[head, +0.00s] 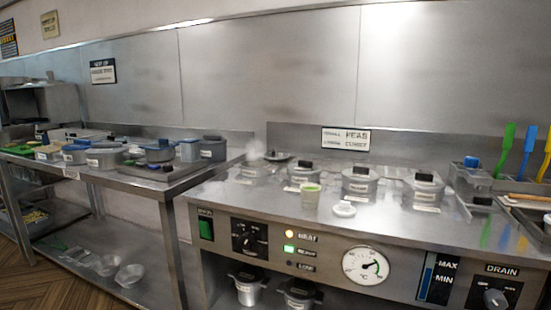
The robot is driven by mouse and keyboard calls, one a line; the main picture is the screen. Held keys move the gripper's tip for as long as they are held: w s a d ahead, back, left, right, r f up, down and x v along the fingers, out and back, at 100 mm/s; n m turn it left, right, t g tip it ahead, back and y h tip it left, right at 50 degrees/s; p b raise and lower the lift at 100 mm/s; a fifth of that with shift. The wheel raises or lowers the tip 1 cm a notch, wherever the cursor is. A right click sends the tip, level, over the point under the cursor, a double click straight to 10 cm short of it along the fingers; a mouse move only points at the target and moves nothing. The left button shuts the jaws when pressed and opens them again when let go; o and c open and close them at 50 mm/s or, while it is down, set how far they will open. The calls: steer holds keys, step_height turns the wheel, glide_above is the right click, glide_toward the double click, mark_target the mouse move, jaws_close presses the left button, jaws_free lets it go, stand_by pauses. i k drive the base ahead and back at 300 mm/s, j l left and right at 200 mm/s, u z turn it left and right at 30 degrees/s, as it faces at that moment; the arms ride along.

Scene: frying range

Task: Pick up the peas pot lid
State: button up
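Several silver pots with black lid knobs stand in a row on the steel range top: one pot (304,175) left of centre, one pot (360,181) in the middle and one pot (423,188) on the right. Their lids appear to be on. A further pot (258,170) at the left end has a hazy, steam-like patch over it, and a dark-knobbed lid (279,156) seems to lie just behind and right of it. The pot labels are too small to read, so I cannot tell which lid is the peas one. My gripper is not in view.
A crowded steel table (140,184) is at left. Coloured utensils (506,145) stand upright at right.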

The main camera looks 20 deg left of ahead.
mark_target(274, 156)
steer(key=j, duration=1.3)
